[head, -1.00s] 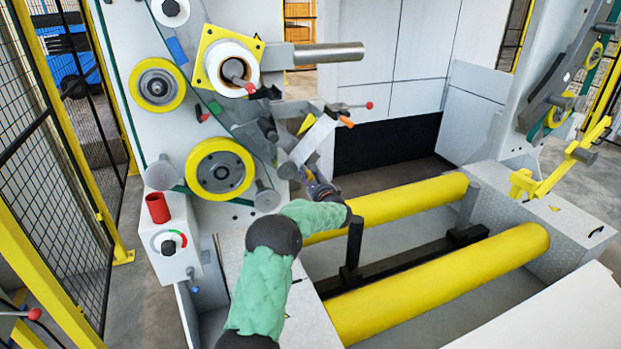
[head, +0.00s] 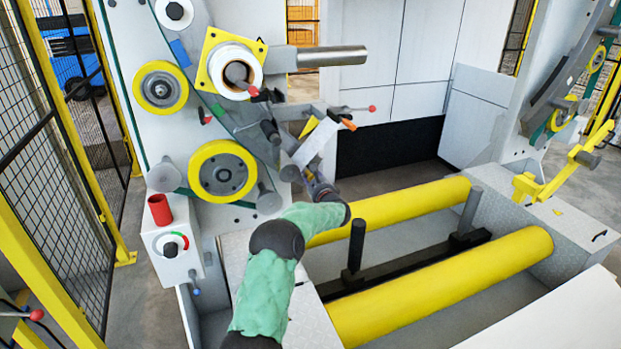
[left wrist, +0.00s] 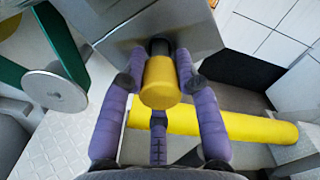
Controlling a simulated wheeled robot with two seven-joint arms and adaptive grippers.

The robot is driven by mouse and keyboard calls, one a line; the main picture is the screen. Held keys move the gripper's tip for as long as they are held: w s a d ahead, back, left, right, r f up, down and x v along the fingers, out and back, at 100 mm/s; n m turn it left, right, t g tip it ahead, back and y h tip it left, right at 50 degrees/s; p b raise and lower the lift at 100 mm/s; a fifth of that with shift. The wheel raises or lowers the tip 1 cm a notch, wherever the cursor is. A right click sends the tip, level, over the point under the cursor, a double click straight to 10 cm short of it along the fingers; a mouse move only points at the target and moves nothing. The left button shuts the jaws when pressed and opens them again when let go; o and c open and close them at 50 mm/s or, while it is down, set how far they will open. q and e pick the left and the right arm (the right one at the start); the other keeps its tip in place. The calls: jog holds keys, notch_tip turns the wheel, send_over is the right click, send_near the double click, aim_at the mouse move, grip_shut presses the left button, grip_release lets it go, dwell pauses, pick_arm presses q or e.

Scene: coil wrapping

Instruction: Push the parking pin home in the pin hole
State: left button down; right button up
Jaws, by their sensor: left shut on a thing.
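The parking pin (left wrist: 160,85) shows in the left wrist view as a yellow cylindrical knob with a dark end against a grey metal plate (left wrist: 205,30). My left gripper (left wrist: 160,66) has its purple fingers on both sides of the knob and is shut on it. In the head view my left gripper (head: 316,184) is at the swing arm beside the machine's white panel, and the pin cannot be made out there. The pin hole is hidden behind the knob, so I cannot tell how deep the pin sits. My right gripper is not in view.
Two yellow rollers (head: 440,285) lie across the machine bed, with a dark upright post (head: 356,245) between them.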

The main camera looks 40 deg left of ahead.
pick_arm(q)
jog(key=shift+x, duration=1.45)
jog(key=c, duration=0.8)
grip_release()
jog(key=shift+r, duration=0.1)
jog(key=shift+c, duration=0.2)
jog(key=shift+d, duration=0.1)
jog(key=v, duration=1.2)
